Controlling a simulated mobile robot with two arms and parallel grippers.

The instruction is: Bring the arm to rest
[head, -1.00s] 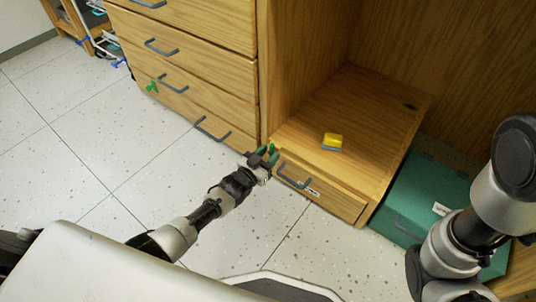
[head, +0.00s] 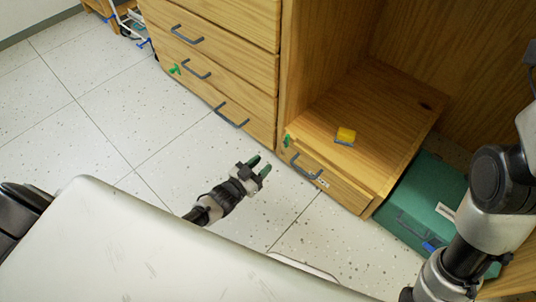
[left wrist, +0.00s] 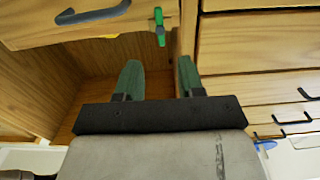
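My left gripper (head: 259,167) is in the head view, above the floor in front of the wooden cabinet. It is clear of the small drawer (head: 330,184). In the left wrist view its two green fingers (left wrist: 160,82) stand apart with nothing between them. The left arm comes in low and partly hides behind my pale body. My right arm shows at the right edge of the head view, but its gripper is out of sight.
A small green piece (head: 287,140) sits at the small drawer's left edge. A yellow and grey block (head: 345,136) lies on the shelf above. Wooden drawers (head: 215,70) stand left, a green box (head: 425,200) right. The tiled floor (head: 90,140) is open at left.

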